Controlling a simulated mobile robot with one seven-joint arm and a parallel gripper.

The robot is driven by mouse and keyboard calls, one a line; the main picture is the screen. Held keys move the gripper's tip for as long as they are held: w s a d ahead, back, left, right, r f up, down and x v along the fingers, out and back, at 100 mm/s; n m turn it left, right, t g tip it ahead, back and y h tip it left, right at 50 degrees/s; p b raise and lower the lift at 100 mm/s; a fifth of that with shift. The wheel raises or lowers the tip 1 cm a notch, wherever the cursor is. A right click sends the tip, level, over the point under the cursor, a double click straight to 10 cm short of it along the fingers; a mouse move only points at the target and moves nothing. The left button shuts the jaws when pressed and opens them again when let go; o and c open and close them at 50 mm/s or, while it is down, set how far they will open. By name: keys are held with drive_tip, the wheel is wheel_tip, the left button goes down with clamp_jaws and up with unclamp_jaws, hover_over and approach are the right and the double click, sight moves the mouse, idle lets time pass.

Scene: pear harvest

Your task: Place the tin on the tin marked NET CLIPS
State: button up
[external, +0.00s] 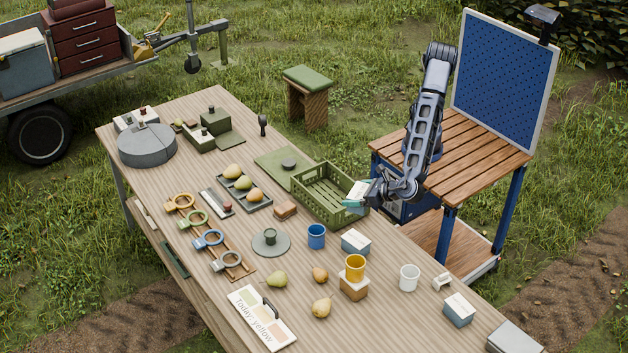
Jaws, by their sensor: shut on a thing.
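My gripper (366,193) is shut on a small teal tin with a pale top (355,197). It holds the tin over the right end of the green crate, apparently above the table; the exact height is hard to tell. A blue-grey tin with a white top (356,243) stands on the table just in front of the crate. Another blue-grey tin with a pale top (459,311) stands farther right, near the table's right edge. Markings on the tins are too small to read, so I cannot tell which one says NET CLIPS.
The green slatted crate (312,203) looks empty. Loose pears lie in front. A slatted workbench (470,148) stands behind my arm.

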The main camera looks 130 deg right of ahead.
sight(355, 187)
drive_tip(key=shift+s+d+r+m+g+h, duration=0.15)
drive_tip(key=shift+s+d+m+g, duration=0.1)
drive_tip(key=shift+s+d, duration=0.3)
drive_tip(key=shift+s+d+r+m+g+h, duration=0.15)
drive_tip(key=shift+s+d+m+g, duration=0.15)
drive_tip(key=shift+d, duration=0.4)
drive_tip(key=shift+s+d+f, duration=0.2)
drive_tip(key=shift+f, duration=0.05)
wheel_tip(355, 187, down, 20)
drive_tip(key=shift+r, duration=0.25)
drive_tip(key=shift+f, duration=0.1)
drive_tip(key=o, duration=0.8)
drive_tip(key=shift+c, duration=0.2)
